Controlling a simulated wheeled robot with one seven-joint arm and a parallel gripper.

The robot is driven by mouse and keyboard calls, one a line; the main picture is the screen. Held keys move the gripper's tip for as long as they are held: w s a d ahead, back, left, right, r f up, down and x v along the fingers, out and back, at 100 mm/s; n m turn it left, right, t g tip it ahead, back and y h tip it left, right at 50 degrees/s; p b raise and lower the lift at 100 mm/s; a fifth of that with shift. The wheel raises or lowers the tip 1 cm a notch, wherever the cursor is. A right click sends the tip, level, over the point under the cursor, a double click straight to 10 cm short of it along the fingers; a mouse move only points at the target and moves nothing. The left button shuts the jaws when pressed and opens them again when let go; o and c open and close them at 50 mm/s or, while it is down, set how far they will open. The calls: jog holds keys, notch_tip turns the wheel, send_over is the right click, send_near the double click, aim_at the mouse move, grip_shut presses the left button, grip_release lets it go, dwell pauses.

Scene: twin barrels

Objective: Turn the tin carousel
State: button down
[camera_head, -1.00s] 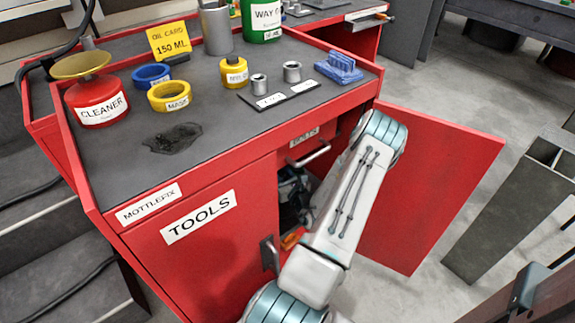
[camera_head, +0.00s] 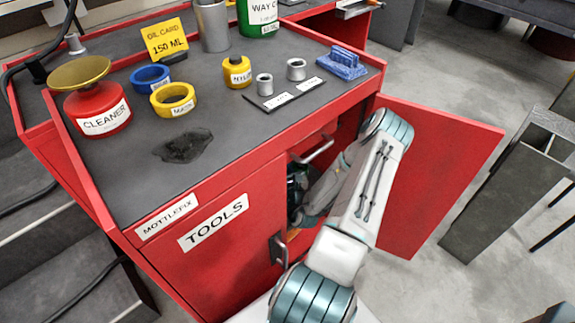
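I cannot make out a tin carousel clearly. The red cabinet (camera_head: 212,262) has its right door (camera_head: 435,165) swung open. Dark shapes (camera_head: 296,186) show in the narrow gap inside, too hidden to identify. My arm (camera_head: 368,190) rises across the opening and bends back down into the cabinet. A pale lower part of my arm (camera_head: 328,188) shows inside the opening. My gripper is not visible; the cabinet and my arm hide that area.
The left door, labelled TOOLS, is shut, with a dark handle (camera_head: 278,250) near my arm.

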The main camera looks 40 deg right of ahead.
jog(key=shift+d+f, duration=0.1)
jog(key=c, duration=1.1)
grip_release()
jog(key=shift+c, duration=0.2)
jog(key=p+v, duration=0.3)
jog(key=v, duration=1)
jog(key=shift+s+a, duration=0.25)
jog(key=shift+s, duration=0.1)
